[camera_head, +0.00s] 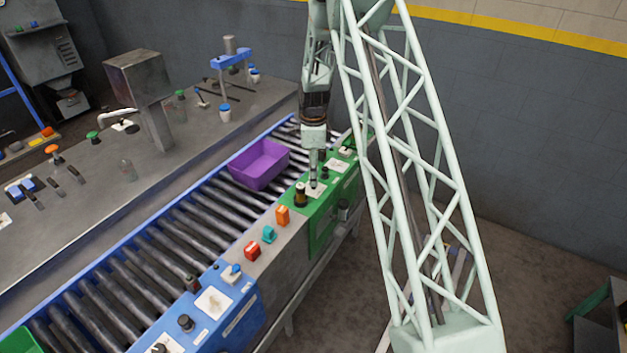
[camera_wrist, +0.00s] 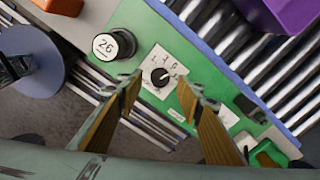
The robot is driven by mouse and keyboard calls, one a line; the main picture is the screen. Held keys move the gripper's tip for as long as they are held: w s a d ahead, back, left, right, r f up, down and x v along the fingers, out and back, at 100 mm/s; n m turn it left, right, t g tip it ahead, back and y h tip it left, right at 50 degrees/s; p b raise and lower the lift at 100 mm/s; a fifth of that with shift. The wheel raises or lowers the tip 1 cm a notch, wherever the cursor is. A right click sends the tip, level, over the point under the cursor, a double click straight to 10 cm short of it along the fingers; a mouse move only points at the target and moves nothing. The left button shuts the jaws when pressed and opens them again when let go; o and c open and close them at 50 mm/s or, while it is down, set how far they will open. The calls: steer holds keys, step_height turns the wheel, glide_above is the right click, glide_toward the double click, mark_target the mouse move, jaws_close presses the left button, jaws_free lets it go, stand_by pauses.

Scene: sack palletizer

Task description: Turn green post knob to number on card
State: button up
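The green post (camera_head: 346,188) stands at the near side of the roller conveyor. In the wrist view its green top (camera_wrist: 205,72) carries a black round knob (camera_wrist: 160,77) on a white dial plate (camera_wrist: 172,62) with small marks around it. My gripper (camera_wrist: 160,86) is open, one finger on each side of the knob in the picture; contact cannot be told. In the head view my gripper (camera_head: 313,178) points down over the post and hides the knob. A white card (camera_wrist: 228,116) on the green top is partly covered by the right finger; its print cannot be read.
A black cylinder with a white top (camera_wrist: 105,45) reading about 26 stands beside the dial. A dark switch (camera_wrist: 245,105) is on the other side. A purple bin (camera_head: 258,165) sits on the rollers.

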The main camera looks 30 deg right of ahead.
steer(key=shift+f, duration=1.3)
steer(key=shift+c, duration=0.7)
steer(key=c, duration=0.7)
